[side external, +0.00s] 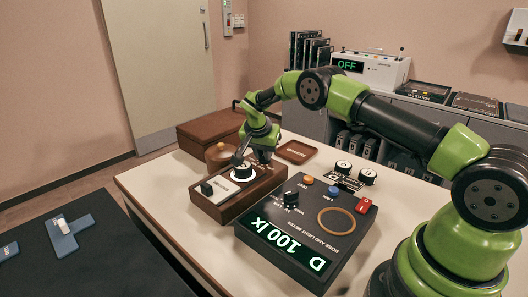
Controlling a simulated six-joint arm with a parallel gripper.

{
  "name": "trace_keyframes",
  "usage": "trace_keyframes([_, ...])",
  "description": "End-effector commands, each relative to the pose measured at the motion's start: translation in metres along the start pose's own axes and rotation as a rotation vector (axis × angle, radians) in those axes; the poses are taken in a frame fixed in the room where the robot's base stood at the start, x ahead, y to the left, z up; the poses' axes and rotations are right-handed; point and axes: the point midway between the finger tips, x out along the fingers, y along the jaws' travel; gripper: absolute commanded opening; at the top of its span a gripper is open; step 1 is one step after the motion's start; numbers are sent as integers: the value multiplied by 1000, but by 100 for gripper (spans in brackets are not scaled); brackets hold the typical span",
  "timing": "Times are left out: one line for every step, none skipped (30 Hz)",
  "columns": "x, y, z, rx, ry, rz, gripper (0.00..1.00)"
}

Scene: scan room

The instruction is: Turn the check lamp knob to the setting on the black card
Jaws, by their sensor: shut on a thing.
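My gripper (242,161) points down over the wooden box (222,212) with a pale top plate. It is shut on a dark knob on a round white dial (243,175) at the box's far end. The fingers hide most of the knob, and its setting cannot be read. I take this box for the check lamp. A small black card with white marks (341,183) lies behind the meter; its writing is too small to read.
The black dose and light meter (300,240) beside the box reads "D 100 lx". Two black cylinders with white tops (343,168) stand near the card. A round wooden pot (219,157), a brown tray (296,151) and a brown case (210,128) are behind.

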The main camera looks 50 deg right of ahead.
Motion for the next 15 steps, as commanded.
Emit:
trace_keyframes([0, 0, 0, 1, 2, -1, 0])
trace_keyframes([0, 0, 0, 2, 2, -1, 0])
trace_keyframes([0, 0, 0, 3, 2, 0, 0])
trace_keyframes([0, 0, 0, 3, 1, 0, 0])
trace_keyframes([0, 0, 0, 3, 1, 0, 0])
trace_keyframes([0, 0, 0, 3, 1, 0, 0])
trace_keyframes([0, 0, 0, 3, 1, 0, 0])
trace_keyframes([0, 0, 0, 3, 1, -1, 0])
trace_keyframes([0, 0, 0, 3, 1, -1, 0])
trace_keyframes([0, 0, 0, 3, 1, -1, 0])
trace_keyframes([0, 0, 0, 2, 1, -1, 0])
trace_keyframes([0, 0, 0, 2, 1, -1, 24])
trace_keyframes([0, 0, 0, 2, 1, -1, 31])
trace_keyframes([0, 0, 0, 2, 1, -1, 38])
trace_keyframes([0, 0, 0, 2, 1, 0, 43])
